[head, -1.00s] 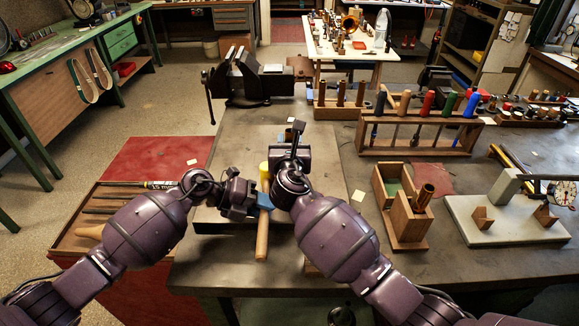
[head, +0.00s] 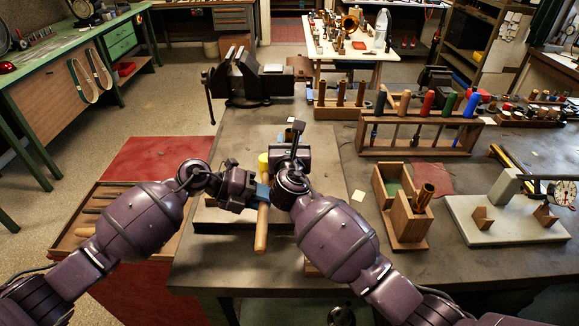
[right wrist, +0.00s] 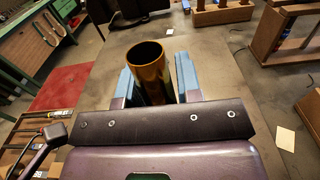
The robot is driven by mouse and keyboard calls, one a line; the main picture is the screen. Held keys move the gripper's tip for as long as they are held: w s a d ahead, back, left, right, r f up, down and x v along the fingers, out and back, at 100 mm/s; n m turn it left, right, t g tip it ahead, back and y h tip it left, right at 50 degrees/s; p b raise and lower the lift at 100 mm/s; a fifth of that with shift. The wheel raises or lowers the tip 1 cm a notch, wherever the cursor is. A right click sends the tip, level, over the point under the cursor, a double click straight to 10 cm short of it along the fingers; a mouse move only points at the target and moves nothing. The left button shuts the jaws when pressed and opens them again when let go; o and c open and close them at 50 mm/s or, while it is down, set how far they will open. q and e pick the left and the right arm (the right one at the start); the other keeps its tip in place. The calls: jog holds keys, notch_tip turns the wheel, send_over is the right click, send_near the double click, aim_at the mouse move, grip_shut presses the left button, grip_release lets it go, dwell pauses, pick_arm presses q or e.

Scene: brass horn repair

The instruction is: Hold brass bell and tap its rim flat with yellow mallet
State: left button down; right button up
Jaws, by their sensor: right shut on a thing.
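The yellow mallet has a yellow head (head: 263,160) and a wooden handle (head: 261,232) that hangs toward me in the head view. My left gripper (head: 262,192) has its blue fingers closed around this handle just below the head. My right gripper (right wrist: 155,82) is shut on the brass bell (right wrist: 147,62), a shiny tube-like piece with its round open rim facing up between the blue fingers. In the head view my right wrist hides the bell. The mallet head is close to the left of my right gripper (head: 292,150); I cannot tell whether it touches the bell.
A bench vise (head: 250,82) stands at the back. A wooden box (head: 405,212) with a brass tube, a grey stand (head: 500,222) and a tool rack (head: 415,140) stand to the right. An open drawer (head: 85,228) is at the left. Bare bench lies in front.

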dwell(0.3)
pick_arm(q)
jog(key=shift+f, duration=1.55)
jog(key=shift+r, duration=1.5)
pick_arm(e)
jog(key=o, duration=1)
